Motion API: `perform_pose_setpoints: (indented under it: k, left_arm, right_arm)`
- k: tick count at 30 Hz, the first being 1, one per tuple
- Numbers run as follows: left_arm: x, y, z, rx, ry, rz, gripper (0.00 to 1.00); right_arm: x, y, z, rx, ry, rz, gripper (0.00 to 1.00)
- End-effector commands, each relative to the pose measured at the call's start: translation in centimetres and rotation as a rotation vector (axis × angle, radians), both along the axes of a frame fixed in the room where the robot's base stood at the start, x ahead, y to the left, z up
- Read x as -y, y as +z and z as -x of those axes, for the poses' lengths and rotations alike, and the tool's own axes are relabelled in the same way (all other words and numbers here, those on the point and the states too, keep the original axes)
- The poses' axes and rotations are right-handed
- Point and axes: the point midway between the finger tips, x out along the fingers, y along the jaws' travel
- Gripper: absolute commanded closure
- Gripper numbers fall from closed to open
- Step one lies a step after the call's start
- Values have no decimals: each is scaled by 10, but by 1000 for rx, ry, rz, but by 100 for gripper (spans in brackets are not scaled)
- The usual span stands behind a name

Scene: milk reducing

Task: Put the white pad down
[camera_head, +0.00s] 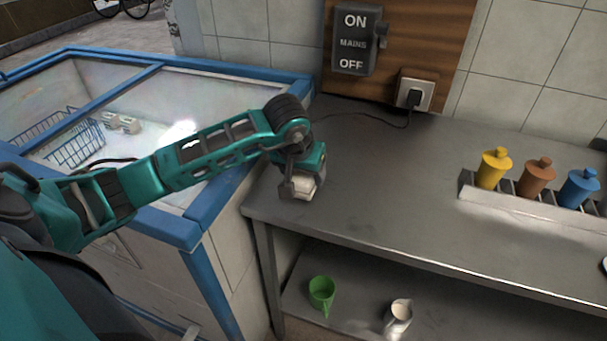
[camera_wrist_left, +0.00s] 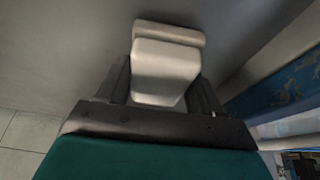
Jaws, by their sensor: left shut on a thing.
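My left gripper (camera_head: 294,190) is over the left front corner of the metal counter (camera_head: 380,185). It is shut on the white pad (camera_head: 304,187), a small pale block that sticks out beyond the fingers. In the left wrist view the white pad (camera_wrist_left: 166,65) sits between the two dark fingers (camera_wrist_left: 162,90), with the grey counter top behind it. I cannot tell whether the pad touches the counter. My right gripper is not in view.
A blue-framed glass-topped chest (camera_head: 190,225) stands left of the counter. A rack (camera_head: 475,195) with yellow, brown and blue bottles is on the right. A socket with a plug (camera_head: 414,97) is behind. The counter's middle is clear.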

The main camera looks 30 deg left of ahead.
Motion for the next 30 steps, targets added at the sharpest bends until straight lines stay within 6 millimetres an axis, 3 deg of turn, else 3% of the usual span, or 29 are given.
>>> perform_pose_setpoints:
  k: [12,13,18,21,30]
  left_arm:
    - [0,-11,-1,3,-1,-1,63]
    - [0,-10,0,3,-1,-1,33]
    - [0,-9,0,2,0,0,17]
    - [0,-9,0,2,0,0,9]
    - [1,-5,0,0,0,1,9]
  right_arm:
    - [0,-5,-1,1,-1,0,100]
    - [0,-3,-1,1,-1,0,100]
    - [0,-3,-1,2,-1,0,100]
    - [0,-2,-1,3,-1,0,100]
    - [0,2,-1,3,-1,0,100]
